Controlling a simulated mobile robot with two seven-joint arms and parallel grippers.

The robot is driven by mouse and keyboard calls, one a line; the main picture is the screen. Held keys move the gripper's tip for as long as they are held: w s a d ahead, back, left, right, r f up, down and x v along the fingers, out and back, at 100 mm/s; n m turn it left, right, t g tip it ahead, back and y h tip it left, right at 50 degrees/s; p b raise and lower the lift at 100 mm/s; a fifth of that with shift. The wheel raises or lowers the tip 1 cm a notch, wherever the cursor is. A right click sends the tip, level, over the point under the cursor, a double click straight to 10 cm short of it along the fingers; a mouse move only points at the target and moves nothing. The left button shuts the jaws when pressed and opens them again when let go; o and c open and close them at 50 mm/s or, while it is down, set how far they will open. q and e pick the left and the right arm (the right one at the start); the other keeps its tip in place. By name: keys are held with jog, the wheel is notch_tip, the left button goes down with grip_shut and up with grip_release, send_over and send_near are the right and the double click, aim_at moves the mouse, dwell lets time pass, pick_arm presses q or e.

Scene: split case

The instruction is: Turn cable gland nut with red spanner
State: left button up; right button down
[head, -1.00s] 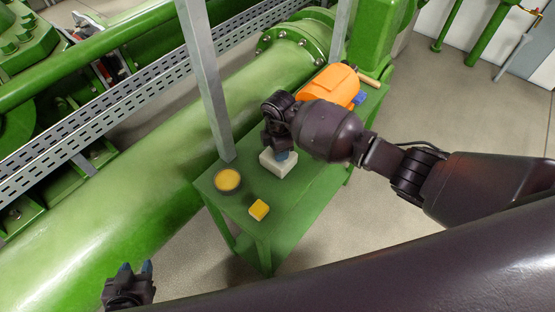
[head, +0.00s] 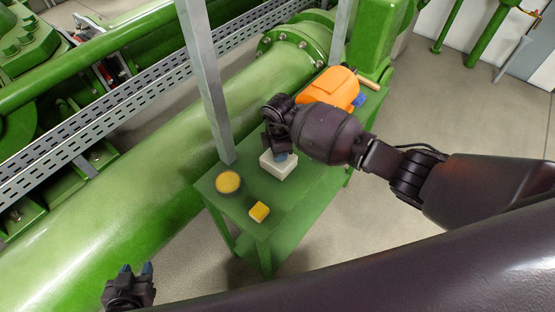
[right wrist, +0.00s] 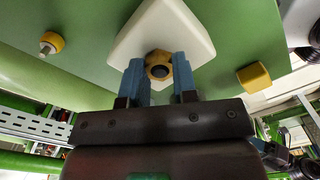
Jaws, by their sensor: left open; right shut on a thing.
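A white block (head: 284,171) sits on the green table under my right gripper (head: 282,156). In the right wrist view a yellow nut (right wrist: 158,57) with a dark round centre stands on the face of the white block (right wrist: 190,35). The blue fingers of my right gripper (right wrist: 160,75) are shut on this nut, one on each side. The head view hides the nut behind the gripper. My left gripper (head: 136,269) is open and empty at the lower left, well away from the table. I see no red spanner in any view.
The green table (head: 316,184) also bears a round yellow piece (head: 228,181), a yellow cube (head: 259,211) and an orange case (head: 328,88) behind my right arm. A grey post (head: 203,85) rises beside the white block. A large green pipe (head: 110,200) runs along the left.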

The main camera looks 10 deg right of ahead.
jog(key=c, duration=1.1)
grip_release()
jog(key=shift+r, duration=3.5)
